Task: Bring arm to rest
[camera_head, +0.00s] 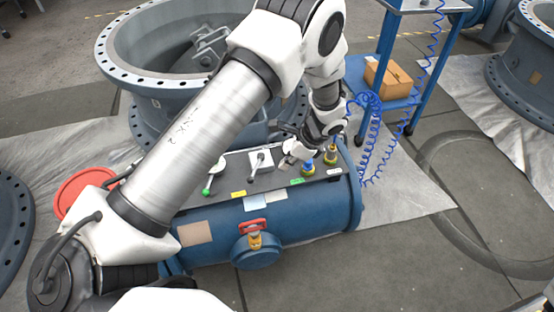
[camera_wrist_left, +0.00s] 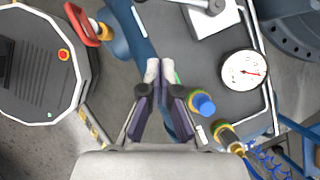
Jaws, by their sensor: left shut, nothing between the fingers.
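My left arm reaches in from the left across the head view, and its left gripper (camera_head: 287,160) hangs low over the grey top plate of a blue cylinder (camera_head: 300,215). In the left wrist view the same gripper (camera_wrist_left: 160,70) has its two pale fingertips together with nothing between them. It points down over the plate's edge, beside a blue-capped fitting (camera_wrist_left: 203,104) and a yellow and black fitting (camera_wrist_left: 228,136). I cannot tell whether the fingertips touch anything. My right gripper does not show.
A red handle (camera_head: 252,226) is on the cylinder's front. A large grey flanged ring (camera_head: 160,85) and a blue cart (camera_head: 398,90) with coiled hose stand behind.

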